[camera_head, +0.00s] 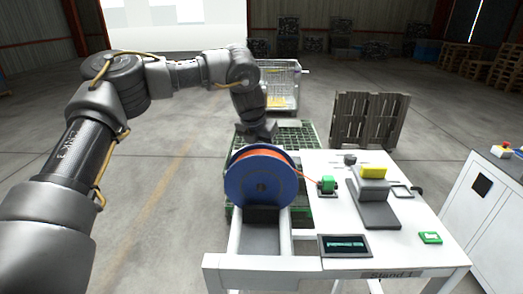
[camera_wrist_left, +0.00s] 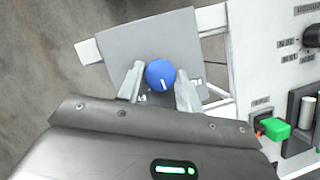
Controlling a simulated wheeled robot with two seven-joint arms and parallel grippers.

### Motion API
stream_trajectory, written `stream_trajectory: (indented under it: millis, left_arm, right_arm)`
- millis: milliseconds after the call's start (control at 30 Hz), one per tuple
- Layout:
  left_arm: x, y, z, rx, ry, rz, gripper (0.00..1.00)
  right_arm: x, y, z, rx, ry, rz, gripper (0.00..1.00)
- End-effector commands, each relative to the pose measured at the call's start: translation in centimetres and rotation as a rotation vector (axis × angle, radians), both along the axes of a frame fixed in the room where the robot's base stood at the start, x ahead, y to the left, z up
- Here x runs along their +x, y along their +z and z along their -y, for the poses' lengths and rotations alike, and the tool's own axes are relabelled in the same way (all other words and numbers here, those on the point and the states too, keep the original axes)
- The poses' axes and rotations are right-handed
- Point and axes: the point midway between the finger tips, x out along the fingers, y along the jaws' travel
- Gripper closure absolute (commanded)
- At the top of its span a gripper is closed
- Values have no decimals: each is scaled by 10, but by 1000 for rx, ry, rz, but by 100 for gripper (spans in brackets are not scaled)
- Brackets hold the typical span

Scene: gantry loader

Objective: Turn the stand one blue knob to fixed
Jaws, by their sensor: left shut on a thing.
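The blue knob (camera_wrist_left: 160,74) with a white pointer line sits on a grey plate (camera_wrist_left: 170,38) in the left wrist view. The pointer line is short and points down towards the wrist. My left gripper (camera_wrist_left: 160,84) has its two fingers on either side of the knob and is shut on it. In the head view, my left arm reaches over behind the blue reel (camera_head: 262,180) with orange cable on the table marked Stand 1. There the knob and fingertips are hidden behind the reel. My right gripper is not in view.
The white stand table (camera_head: 330,262) carries a green block (camera_head: 327,184), a grey device with a yellow top (camera_head: 373,172), a screen (camera_head: 345,246) and a green button box (camera_head: 430,238). A green crate (camera_head: 300,134) and wooden pallet (camera_head: 366,120) stand behind. A white cabinet (camera_head: 485,195) is at right.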

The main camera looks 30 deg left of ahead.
Motion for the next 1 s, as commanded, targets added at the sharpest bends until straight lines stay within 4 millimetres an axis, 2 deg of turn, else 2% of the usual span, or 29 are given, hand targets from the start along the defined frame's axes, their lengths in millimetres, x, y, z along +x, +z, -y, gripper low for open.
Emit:
stream_trajectory:
  millis: [233, 500, 800, 1000]
  left_arm:
    - [2, 4, 2, 1, 234, 5, 87]
    - [2, 7, 3, 2, 459, 6, 87]
    - [3, 6, 3, 1, 624, 8, 87]
    - [3, 4, 3, -1, 677, 8, 87]
  right_arm:
    - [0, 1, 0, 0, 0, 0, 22]
    - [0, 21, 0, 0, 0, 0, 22]
    - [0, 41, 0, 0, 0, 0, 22]
    - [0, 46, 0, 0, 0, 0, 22]
